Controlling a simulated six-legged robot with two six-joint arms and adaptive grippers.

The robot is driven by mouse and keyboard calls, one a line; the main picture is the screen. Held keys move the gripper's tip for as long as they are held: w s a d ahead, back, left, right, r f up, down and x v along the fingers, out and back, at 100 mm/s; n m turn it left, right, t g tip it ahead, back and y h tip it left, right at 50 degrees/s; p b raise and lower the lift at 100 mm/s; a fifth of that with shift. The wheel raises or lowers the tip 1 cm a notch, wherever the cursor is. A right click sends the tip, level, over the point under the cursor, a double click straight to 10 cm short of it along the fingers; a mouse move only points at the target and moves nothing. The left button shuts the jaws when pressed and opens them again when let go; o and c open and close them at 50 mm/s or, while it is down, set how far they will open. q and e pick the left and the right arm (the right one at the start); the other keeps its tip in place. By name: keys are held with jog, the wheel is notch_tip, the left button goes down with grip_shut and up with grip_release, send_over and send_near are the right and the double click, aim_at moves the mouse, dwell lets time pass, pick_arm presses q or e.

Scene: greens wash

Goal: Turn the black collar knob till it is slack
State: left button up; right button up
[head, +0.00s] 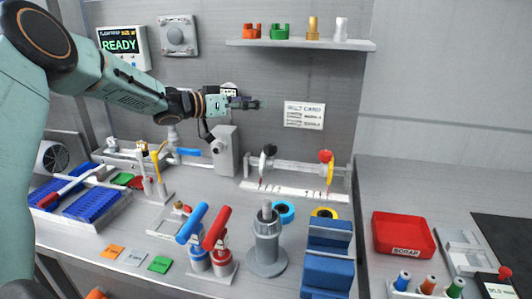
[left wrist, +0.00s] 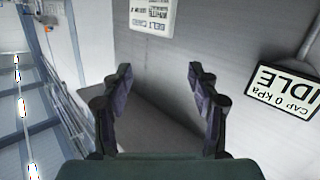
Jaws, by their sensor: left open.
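A black knob (head: 269,151) tops a short post on the white pipe fixture in the head view. I cannot tell for sure whether it is the collar knob. My left gripper (head: 254,104) is above and a little left of it, apart from it, in front of the back wall. In the left wrist view the two dark fingers of my left gripper (left wrist: 161,82) are spread with nothing between them. No black knob shows in that view. My right gripper is in neither view.
A red knob (head: 326,156) stands on the same fixture. A grey upright block (head: 224,152) stands left of it. Blue and red handled tools and a grey cylinder (head: 267,245) stand in front. A shelf (head: 300,44) juts out above. A display (left wrist: 287,97) reads IDLE.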

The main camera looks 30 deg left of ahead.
aim_at(268, 147)
pick_arm(q)
jog(key=s+d+f+n+g+y, duration=0.1)
jog(key=s+d+f+g+y, duration=0.2)
jog(key=f, duration=0.7)
jog(key=shift+t+y, duration=0.3)
jog(key=shift+t, duration=0.4)
jog(key=w+f+b, duration=0.1)
jog(key=w, duration=0.1)
jog(key=w+f+b, duration=0.1)
jog(key=w+f, duration=0.1)
jog(key=shift+w+d+f, duration=0.15)
jog(key=shift+w+f, duration=0.05)
jog(key=shift+w+d+f, duration=0.15)
jog(key=shift+w+d, duration=0.05)
jog(key=shift+w, duration=0.3)
